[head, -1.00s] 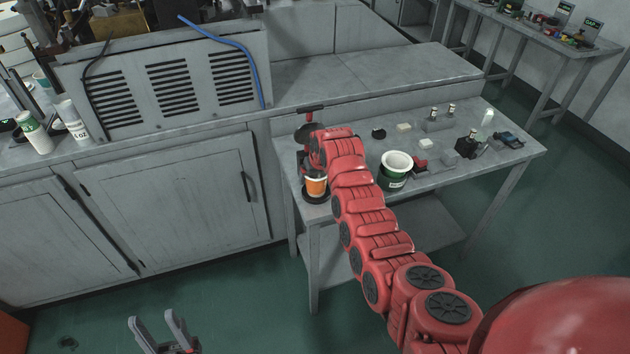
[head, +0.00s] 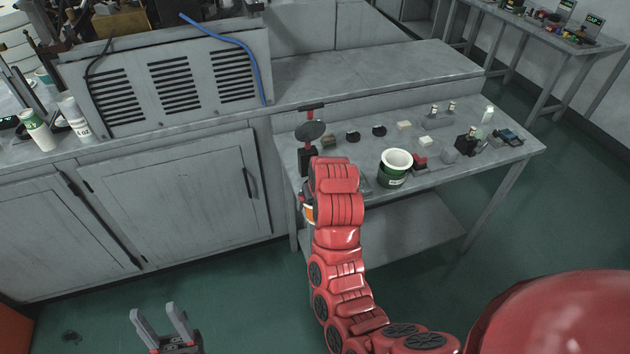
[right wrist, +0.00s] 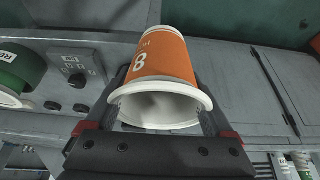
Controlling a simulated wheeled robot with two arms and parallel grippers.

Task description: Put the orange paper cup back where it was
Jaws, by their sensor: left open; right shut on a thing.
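The orange paper cup (right wrist: 165,58) has white bands and a printed 8. In the right wrist view my right gripper (right wrist: 160,108) is shut on it, a finger on each side, with the open rim toward the camera. In the head view only a sliver of the cup (head: 309,213) shows beside my red right arm, near the small table's front left corner; the right fingers are hidden there. A dark stand with a round plate (head: 310,131) is on the table behind the arm, its lower part partly covered. My left gripper (head: 155,312) is open and empty, low over the floor.
A green tub with a white rim (head: 395,168) stands on the small table (head: 366,166), right of my arm. Several small items lie along its back and right. A grey cabinet (head: 175,205) borders it on the left, with white-and-green cups (head: 38,130) on top.

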